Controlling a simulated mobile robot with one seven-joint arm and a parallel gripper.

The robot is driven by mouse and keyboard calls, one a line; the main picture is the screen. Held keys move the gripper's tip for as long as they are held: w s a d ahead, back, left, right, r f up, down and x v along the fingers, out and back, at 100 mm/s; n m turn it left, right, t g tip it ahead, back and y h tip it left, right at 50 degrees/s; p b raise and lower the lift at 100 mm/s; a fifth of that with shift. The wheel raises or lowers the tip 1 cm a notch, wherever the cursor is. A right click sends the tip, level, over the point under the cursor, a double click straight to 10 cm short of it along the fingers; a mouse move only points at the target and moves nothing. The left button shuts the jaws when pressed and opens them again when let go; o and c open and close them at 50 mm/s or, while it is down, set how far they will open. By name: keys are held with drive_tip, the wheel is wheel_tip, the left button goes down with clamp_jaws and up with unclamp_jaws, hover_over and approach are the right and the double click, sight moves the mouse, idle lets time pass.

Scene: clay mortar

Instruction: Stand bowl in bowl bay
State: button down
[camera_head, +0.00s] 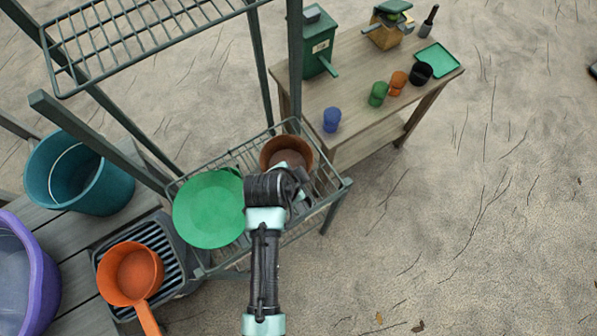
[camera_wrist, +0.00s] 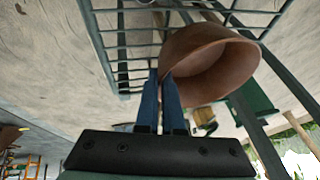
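The brown clay bowl (camera_head: 275,148) is at the right part of the lower wire rack (camera_head: 335,187) in the head view, its opening facing up toward the camera. In the wrist view the bowl (camera_wrist: 215,60) appears tilted beyond my fingertips, with rack wires behind it. My gripper (camera_wrist: 163,78) has its two blue fingers close together, one on each side of the bowl's near wall, pinching it at the edge. In the head view my wrist covers the bowl's lower part and my fingers. Whether the bowl touches the rack wires cannot be told.
A green plate (camera_head: 208,209) stands in the rack left of the bowl. An upper wire shelf (camera_head: 140,35) and posts rise behind. An orange pan (camera_head: 130,273), teal bucket (camera_head: 95,190) and purple tub (camera_head: 40,270) are at left. A wooden table (camera_head: 350,90) with cups stands behind.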

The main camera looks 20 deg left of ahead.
drive_tip(key=c, duration=1.5)
unclamp_jaws()
drive_tip(key=shift+f, duration=0.15)
drive_tip(key=o, duration=0.5)
drive_tip(key=shift+c, duration=0.2)
drive_tip(key=shift+r, duration=0.3)
drive_tip(key=v, duration=1.1)
drive_tip(key=shift+s+r+p, duration=0.2)
drive_tip(key=shift+r+p, duration=0.1)
drive_tip(key=shift+r, duration=0.05)
